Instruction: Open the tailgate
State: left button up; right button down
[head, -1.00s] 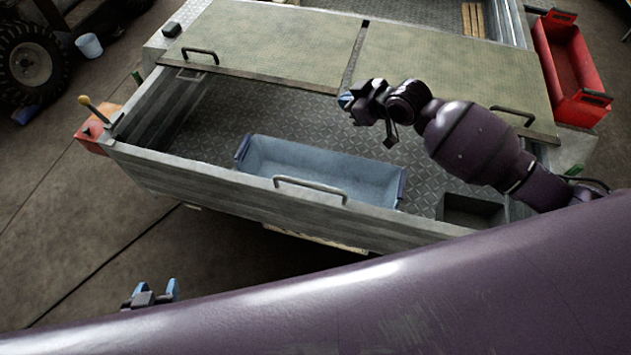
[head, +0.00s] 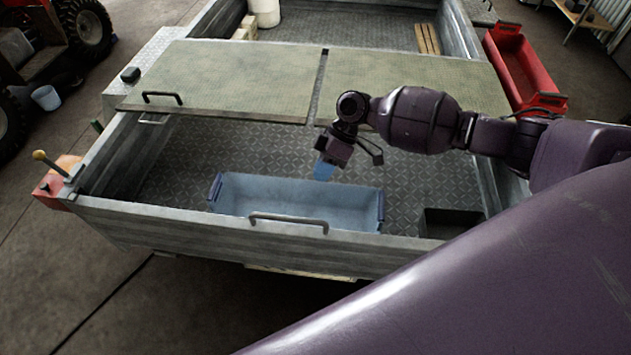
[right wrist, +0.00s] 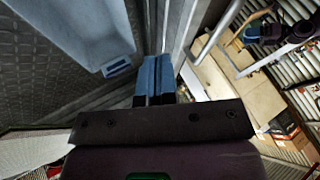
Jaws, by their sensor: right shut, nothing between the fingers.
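The tailgate (head: 180,228) is the grey metal wall at the near end of the trailer, upright, with a bar handle (head: 288,218) on it. A lever with a yellow knob (head: 39,156) stands at its left corner. My right gripper (head: 324,172) points down over the trailer bed, just behind the blue crate (head: 290,190), apart from the tailgate handle. In the right wrist view its blue fingers (right wrist: 155,80) are together and empty, with the blue crate at upper left. My left gripper appears small at upper right there (right wrist: 250,33), its jaws unclear; the head view does not show it.
Greenish cover panels (head: 235,80) with a handle span the bed behind. A dark open box (head: 450,222) sits in the bed's near right corner. A red crate (head: 522,62) stands right of the trailer. The floor (head: 90,285) before the tailgate's left part is clear.

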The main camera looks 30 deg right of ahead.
jog(key=s+a+f, duration=0.4)
jog(key=a+f, duration=0.2)
jog(key=a, duration=0.1)
jog(key=shift+s+f+p, duration=0.35)
jog(key=shift+s+p, duration=0.05)
jog(key=shift+a, duration=0.1)
